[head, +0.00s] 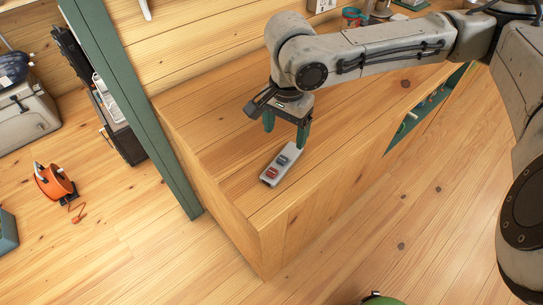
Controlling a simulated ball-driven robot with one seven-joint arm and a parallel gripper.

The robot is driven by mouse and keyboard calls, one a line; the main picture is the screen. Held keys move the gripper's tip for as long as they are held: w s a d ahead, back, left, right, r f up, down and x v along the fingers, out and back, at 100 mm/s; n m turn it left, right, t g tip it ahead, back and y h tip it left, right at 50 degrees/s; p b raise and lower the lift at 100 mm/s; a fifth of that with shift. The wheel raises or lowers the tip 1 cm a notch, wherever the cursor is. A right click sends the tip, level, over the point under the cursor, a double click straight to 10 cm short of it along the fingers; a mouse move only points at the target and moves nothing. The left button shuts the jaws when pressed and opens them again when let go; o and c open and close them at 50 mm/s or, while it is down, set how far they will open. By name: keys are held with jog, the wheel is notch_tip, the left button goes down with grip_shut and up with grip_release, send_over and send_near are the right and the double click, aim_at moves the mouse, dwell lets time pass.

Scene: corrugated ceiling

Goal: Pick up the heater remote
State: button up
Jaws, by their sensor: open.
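The heater remote (281,164) is a small grey box with a blue button and a red button. It lies flat on the wooden counter top, near the front edge. My gripper (285,138) points down with its two green fingers apart, just above and behind the remote. The right finger is close to the remote's far end; I cannot tell whether it touches. Nothing is between the fingers that I can see.
The wooden counter (215,150) is clear around the remote, with cups and small items at its back. A green post (135,105) stands along its left side. An orange reel (54,182) and a grey case (25,115) are on the left.

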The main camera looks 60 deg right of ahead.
aim_at(282, 158)
notch_tip(282, 158, down, 10)
jog(key=shift+a+f+p, duration=0.1)
jog(key=shift+f+p, duration=0.05)
jog(key=shift+p, duration=0.2)
jog(key=shift+c, duration=0.4)
jog(key=c, duration=1.2)
jog(key=shift+w+r, duration=0.1)
jog(key=shift+r, duration=0.1)
